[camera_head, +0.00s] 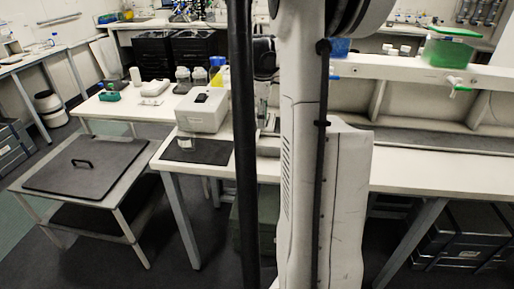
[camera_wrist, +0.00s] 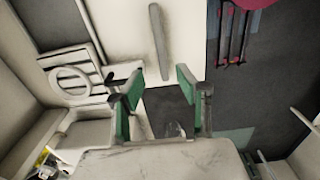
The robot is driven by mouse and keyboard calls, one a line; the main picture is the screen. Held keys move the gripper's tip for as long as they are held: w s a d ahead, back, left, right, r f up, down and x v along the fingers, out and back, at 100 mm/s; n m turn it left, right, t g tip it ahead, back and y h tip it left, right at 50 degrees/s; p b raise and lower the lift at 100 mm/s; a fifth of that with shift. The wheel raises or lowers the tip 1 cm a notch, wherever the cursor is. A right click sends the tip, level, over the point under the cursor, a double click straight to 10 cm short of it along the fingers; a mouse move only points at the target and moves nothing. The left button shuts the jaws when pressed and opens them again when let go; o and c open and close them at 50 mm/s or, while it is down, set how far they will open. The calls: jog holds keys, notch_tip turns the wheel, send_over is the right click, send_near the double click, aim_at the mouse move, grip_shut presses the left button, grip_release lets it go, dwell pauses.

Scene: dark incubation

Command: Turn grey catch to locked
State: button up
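In the wrist view my gripper (camera_wrist: 162,88) is open, with two green-padded fingers standing apart and nothing between them. Beyond the fingertips a long grey bar (camera_wrist: 160,42) lies on a pale panel (camera_wrist: 185,28); I cannot tell whether it is the grey catch. In the head view a pale box (camera_head: 204,113) with a small dark piece (camera_head: 201,98) on its top stands on the white bench. No catch can be made out for certain there, and my column and arm hide my gripper.
A dark mat (camera_head: 210,152) with a small clear jar (camera_head: 187,143) lies before the box. A low table at left bears a dark board (camera_head: 105,165) with a handle (camera_head: 82,162). Bottles (camera_head: 183,78) stand behind the box. A green-lidded container (camera_head: 447,50) sits on the right shelf.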

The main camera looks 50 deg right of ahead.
aim_at(262, 146)
notch_tip(262, 146, down, 13)
dwell(0.5)
grip_shut()
